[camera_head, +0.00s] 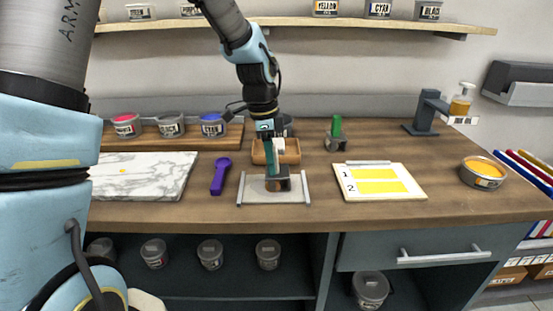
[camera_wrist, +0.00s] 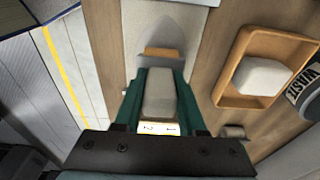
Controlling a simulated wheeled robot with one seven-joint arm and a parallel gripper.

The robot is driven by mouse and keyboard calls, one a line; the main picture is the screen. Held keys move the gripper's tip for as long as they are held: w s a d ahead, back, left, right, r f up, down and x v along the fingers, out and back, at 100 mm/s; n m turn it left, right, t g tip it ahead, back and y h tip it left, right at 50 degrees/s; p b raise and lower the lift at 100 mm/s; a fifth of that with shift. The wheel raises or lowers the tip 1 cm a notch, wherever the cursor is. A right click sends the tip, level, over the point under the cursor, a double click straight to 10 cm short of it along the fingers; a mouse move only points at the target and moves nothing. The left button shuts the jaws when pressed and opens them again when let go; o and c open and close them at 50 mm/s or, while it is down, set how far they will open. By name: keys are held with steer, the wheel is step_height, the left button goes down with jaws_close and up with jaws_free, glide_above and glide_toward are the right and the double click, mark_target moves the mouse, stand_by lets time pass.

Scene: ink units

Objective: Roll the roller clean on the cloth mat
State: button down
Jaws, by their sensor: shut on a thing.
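The cloth mat (camera_head: 296,198) is a pale sheet with light rails at its sides, lying on the wooden bench. My gripper (camera_head: 270,168) is above it, pointing down, with green fingers. They are shut on the roller (camera_head: 284,184), whose dark body with some orange shows low over the mat. I cannot tell whether it touches the cloth. In the wrist view, the fingers of my gripper (camera_wrist: 160,80) close on both sides of a grey part, and an orange edge of the roller (camera_wrist: 162,53) shows beyond them over the pale mat (camera_wrist: 190,20).
A wooden tray (camera_wrist: 229,98) with a white block sits behind the mat. A purple tool (camera_head: 220,176) and marble slab (camera_head: 150,180) lie left. A numbered card with yellow bands (camera_head: 412,193), a green-handled tool (camera_head: 336,128) and a yellow-filled tin (camera_head: 484,181) stand right.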

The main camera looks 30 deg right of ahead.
mark_target(287, 170)
steer(key=shift+w+a+f+p, duration=0.1)
steer(key=shift+w+a+p, duration=0.25)
steer(key=shift+a, duration=0.5)
steer(key=shift+w+a+p, duration=0.2)
steer(key=shift+w+a, duration=0.1)
steer(key=shift+a, duration=0.5)
steer(key=shift+s+d, duration=0.25)
steer(key=shift+d, duration=0.35)
steer(key=shift+s+d, duration=0.25)
steer(key=shift+d, duration=0.35)
steer(key=shift+s+d, duration=0.25)
steer(key=shift+d, duration=0.35)
steer(key=shift+s+d+p, duration=0.15)
steer(key=shift+s+d, duration=0.2)
steer(key=shift+d, duration=0.4)
steer(key=shift+s+d+p, duration=0.15)
steer(key=shift+s+d, duration=0.2)
steer(key=shift+d, duration=0.35)
step_height(287, 170, up, 6)
steer(key=p, duration=0.5)
steer(key=shift+r, duration=0.2)
steer(key=shift+f, duration=0.1)
